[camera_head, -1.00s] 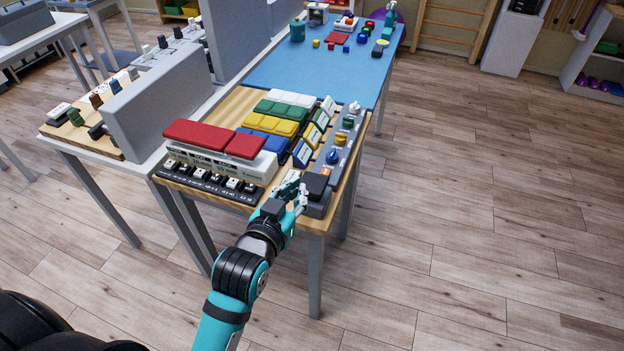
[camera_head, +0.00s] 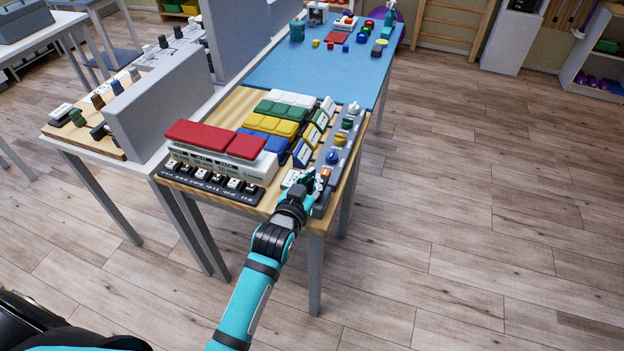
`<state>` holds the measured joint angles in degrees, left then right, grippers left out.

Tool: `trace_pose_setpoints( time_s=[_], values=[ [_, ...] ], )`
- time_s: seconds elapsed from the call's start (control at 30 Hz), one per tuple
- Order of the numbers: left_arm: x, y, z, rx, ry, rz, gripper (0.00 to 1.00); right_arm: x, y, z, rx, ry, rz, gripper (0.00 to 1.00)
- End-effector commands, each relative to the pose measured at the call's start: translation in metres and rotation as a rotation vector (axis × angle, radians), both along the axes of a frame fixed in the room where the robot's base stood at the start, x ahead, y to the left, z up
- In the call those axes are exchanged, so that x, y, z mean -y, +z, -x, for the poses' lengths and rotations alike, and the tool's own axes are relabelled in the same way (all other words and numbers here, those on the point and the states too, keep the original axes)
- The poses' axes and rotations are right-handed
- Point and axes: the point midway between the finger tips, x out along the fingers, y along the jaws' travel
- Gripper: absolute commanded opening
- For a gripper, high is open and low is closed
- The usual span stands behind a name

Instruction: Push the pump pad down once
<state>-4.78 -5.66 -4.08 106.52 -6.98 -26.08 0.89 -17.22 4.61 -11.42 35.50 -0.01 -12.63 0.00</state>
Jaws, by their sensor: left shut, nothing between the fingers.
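My left gripper (camera_head: 308,182) is shut and empty, over the near end of the grey control strip (camera_head: 341,143) at the table's right edge. The dark square pad at that end, which I take for the pump pad, is now mostly hidden behind my gripper and wrist. I cannot tell whether the fingers touch it or whether it is pressed down. My right gripper is not in view.
Left of the strip stand a red-topped unit (camera_head: 205,136) with a row of dark switches (camera_head: 211,182), and blue, yellow, green and white pads (camera_head: 275,124). A blue mat (camera_head: 300,75) with small items lies behind. The floor to the right is clear.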

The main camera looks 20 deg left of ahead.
Motion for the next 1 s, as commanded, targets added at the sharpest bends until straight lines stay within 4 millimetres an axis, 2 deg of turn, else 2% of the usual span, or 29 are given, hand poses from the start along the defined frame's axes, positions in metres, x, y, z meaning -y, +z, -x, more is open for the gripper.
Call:
trace_pose_setpoints(
  time_s=[0.3,0.57,0.87,1.0],
  values=[
    [0.000,-0.002,0.000,-0.001,0.000,0.000,0.00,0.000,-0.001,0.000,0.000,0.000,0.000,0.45],
    [0.000,-0.035,0.000,-0.003,0.000,-0.001,0.00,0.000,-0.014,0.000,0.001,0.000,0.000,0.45],
    [0.000,-0.035,0.001,-0.008,0.000,0.000,0.00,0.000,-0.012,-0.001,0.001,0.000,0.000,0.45],
    [-0.001,-0.027,-0.001,-0.008,0.000,-0.001,0.00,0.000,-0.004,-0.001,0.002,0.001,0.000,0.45]
  ],
)
